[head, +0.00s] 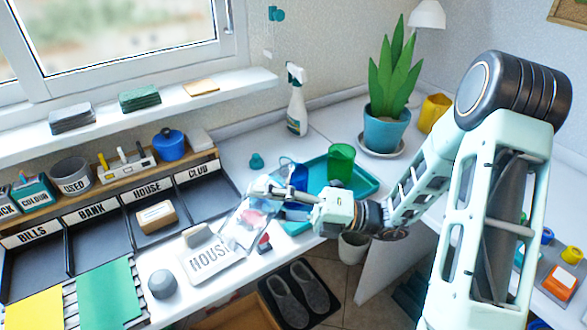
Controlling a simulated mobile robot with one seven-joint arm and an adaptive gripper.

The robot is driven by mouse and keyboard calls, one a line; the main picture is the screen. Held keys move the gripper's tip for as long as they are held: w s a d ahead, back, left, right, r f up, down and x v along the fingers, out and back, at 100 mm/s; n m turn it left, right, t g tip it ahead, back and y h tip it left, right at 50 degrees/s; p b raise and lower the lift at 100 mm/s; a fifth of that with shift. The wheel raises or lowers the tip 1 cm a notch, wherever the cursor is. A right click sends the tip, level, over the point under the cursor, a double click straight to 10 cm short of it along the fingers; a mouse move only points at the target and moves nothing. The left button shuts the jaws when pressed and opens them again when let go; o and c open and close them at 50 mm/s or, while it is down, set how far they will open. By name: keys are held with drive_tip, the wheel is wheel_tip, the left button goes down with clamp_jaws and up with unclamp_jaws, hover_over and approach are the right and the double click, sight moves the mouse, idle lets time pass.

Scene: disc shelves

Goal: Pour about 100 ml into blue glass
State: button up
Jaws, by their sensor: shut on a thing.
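A blue glass (298,177) stands on a teal tray (363,186), partly hidden by my gripper in front of it. A green glass (340,162) stands behind it to the right on the same tray. My gripper (267,191) is shut on a clear container (246,226), which hangs tilted to the lower left of the fingers, in front of and left of the tray. A reddish patch shows through the container. I cannot make out its liquid level or its mouth. No stream is visible, and the inside of the blue glass is hidden.
A spray bottle (297,103) and a potted plant (386,125) stand behind the tray. Labelled compartments (97,238) fill the left. A small teal object (257,161) sits left of the tray. The counter's front edge is close.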

drive_tip(key=shift+r+m+p, duration=0.3)
drive_tip(key=shift+r+p, duration=0.05)
drive_tip(key=shift+p, duration=0.05)
drive_tip(key=shift+s, duration=0.15)
drive_tip(key=shift+s+a, duration=0.25)
drive_tip(key=shift+s, duration=0.1)
drive_tip(key=shift+s+r+p, duration=0.1)
drive_tip(key=shift+r+p, duration=0.15)
drive_tip(key=shift+p, duration=0.3)
idle(1.1)
